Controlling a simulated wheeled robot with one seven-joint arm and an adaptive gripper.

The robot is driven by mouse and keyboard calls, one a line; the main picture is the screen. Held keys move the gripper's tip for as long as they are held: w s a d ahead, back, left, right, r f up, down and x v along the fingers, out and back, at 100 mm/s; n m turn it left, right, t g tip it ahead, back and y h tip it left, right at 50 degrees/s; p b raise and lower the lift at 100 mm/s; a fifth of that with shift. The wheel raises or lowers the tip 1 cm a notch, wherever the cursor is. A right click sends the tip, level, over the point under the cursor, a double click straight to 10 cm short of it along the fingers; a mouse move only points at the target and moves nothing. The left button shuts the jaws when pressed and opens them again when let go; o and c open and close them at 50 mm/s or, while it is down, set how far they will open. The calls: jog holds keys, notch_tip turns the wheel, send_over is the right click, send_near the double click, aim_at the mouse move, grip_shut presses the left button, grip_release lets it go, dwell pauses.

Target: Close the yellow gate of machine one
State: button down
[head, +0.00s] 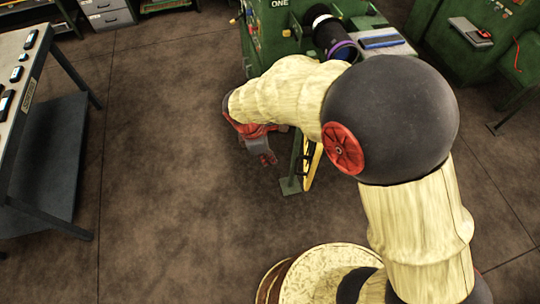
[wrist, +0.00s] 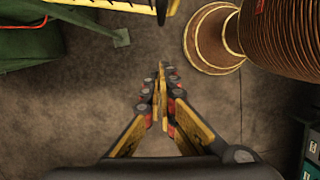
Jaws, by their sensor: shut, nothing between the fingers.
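Machine one (head: 255,45) is green, with "ONE" on its front, at the top middle of the head view. Part of the yellow gate (head: 313,163) shows below the machine, narrow and steeply slanted; my arm hides much of it. In the wrist view the gate (wrist: 112,4) is a yellow bar with dark slots along the top edge, cut off by the frame. I cannot tell how far it stands open. My gripper (head: 264,150) is shut and empty, left of the gate in the head view. In the wrist view its fingertips (wrist: 161,68) meet below the gate, apart from it.
A green leg with a foot plate (head: 290,186) stands beside the gate. A table (head: 52,100) with small devices is at the left. Another green machine (head: 455,45) is at the upper right, with a red-and-grey item on it. The brown floor (head: 165,170) left of my gripper is clear.

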jog(key=d+f, duration=0.5)
jog(key=shift+w+d+f+b, duration=0.15)
jog(key=shift+w+f+b, duration=0.1)
jog(key=shift+w+b, duration=0.15)
